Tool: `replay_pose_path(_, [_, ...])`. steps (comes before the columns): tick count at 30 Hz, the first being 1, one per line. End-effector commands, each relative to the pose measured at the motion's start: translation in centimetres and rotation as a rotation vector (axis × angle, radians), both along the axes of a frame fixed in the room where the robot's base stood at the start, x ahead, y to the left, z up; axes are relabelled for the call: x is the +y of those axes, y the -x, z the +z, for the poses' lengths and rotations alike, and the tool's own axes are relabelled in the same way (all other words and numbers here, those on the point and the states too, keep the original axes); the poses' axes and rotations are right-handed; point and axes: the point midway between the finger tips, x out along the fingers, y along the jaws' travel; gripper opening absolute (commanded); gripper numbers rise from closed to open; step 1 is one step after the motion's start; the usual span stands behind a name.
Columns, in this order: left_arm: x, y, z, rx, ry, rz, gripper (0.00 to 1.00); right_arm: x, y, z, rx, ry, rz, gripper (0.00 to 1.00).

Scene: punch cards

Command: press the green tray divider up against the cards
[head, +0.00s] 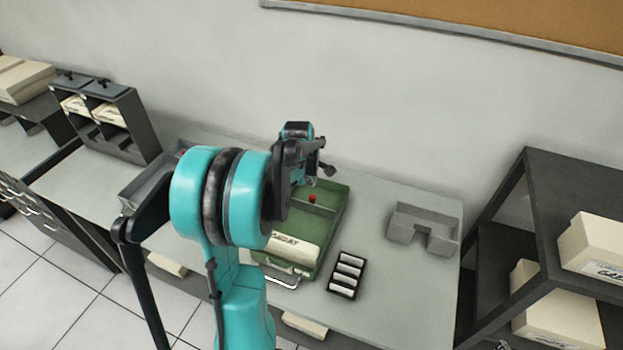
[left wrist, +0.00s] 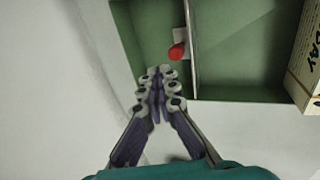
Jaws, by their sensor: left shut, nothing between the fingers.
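The green tray (head: 334,222) stands on the grey table, with a block of cream cards (head: 296,240) in its near part. The cards also show at the right edge of the left wrist view (left wrist: 307,62). The tray divider (left wrist: 191,58) is a thin plate across the tray with a red knob (left wrist: 177,52), which is also seen in the head view (head: 312,198). Bare green floor separates the divider from the cards. My left gripper (left wrist: 160,78) is shut and empty, close to the knob on the divider's side away from the cards. My right gripper is out of view.
A black holder with several white rolls (head: 347,274) stands right of the tray. A dark shelf with cream boxes (head: 594,245) stands at the right. The wall is close behind the table.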

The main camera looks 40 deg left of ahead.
Motion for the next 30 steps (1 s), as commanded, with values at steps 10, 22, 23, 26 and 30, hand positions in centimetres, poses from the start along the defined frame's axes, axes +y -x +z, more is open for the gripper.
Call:
replay_pose_path(10, [0.4, -1.5, -4.6, -0.001, -0.001, -0.003, 0.00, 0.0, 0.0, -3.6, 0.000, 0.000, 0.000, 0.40])
replay_pose_path(22, [0.8, -2.9, -8.3, -0.001, -0.002, -0.004, 0.00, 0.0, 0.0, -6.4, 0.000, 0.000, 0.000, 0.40])
replay_pose_path(23, [0.8, -2.9, -8.5, -0.001, -0.002, -0.004, 0.00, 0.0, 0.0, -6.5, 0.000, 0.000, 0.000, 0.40])
replay_pose_path(26, [0.9, -3.0, -8.7, -0.001, -0.002, -0.004, 0.00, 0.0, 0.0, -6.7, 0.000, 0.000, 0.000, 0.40])
replay_pose_path(30, [0.9, -3.1, -8.8, -0.001, -0.002, -0.004, 0.00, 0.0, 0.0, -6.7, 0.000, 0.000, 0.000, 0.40])
